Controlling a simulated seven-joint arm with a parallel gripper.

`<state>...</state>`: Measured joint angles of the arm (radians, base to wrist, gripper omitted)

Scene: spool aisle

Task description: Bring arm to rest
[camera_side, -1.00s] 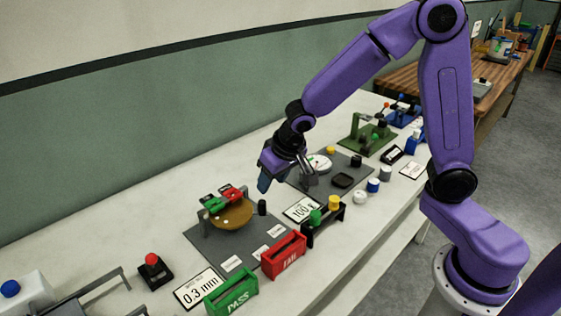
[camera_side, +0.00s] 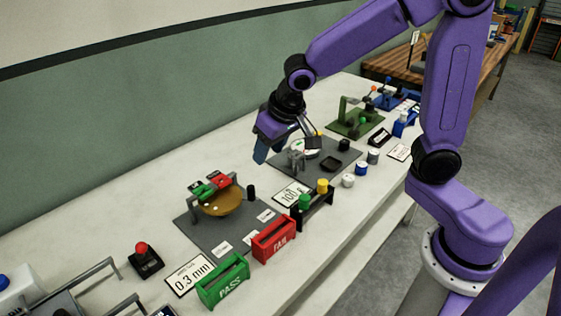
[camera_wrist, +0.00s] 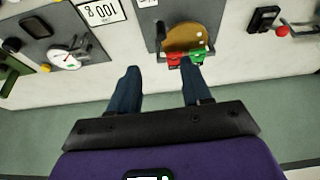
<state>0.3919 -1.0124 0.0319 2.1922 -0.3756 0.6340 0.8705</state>
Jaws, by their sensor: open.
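My gripper (camera_side: 262,150) hangs above the bench (camera_side: 110,225) near the wall side, between the gauge fixture and the weighing station. In the wrist view its two dark blue fingers (camera_wrist: 157,84) stand apart with nothing between them. The fingers point down and are clear of the bench top and of the objects on it. My arm reaches in from the right of the side view, with its elbow raised.
The gauge fixture with a brown disc (camera_side: 220,203) stands below left. Green PASS (camera_side: 223,281) and red FAIL (camera_side: 274,240) bins line the front. A dial scale (camera_wrist: 64,60) is near the gripper. A red button (camera_side: 141,248) sits further left.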

